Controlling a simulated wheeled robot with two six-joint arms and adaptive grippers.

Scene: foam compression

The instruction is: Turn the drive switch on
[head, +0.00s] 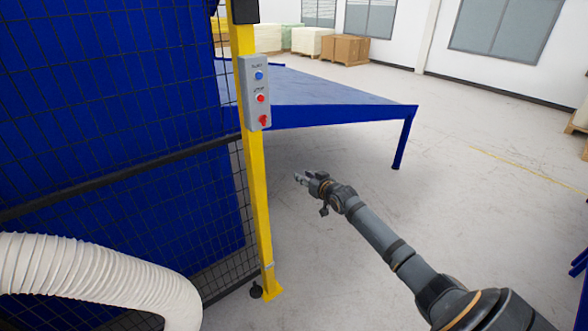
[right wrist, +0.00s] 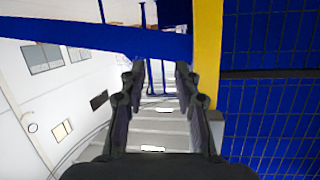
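A grey control box (head: 255,93) is fixed to the yellow post in the head view. It carries a blue button (head: 259,75), a red button (head: 260,98) and a red switch-like knob (head: 263,120) at the bottom. The labels are too small to read, so I cannot tell which is the drive switch. My right gripper (head: 301,179) is below and to the right of the box, apart from it. In the right wrist view, its two fingers (right wrist: 159,68) are spread with nothing between them. My left gripper is not in view.
The yellow post (head: 256,190) borders a black mesh fence (head: 100,110) with blue behind it. A blue table (head: 330,92) stands behind the post. A white ribbed hose (head: 90,273) crosses the lower left. Open floor (head: 450,180) lies to the right.

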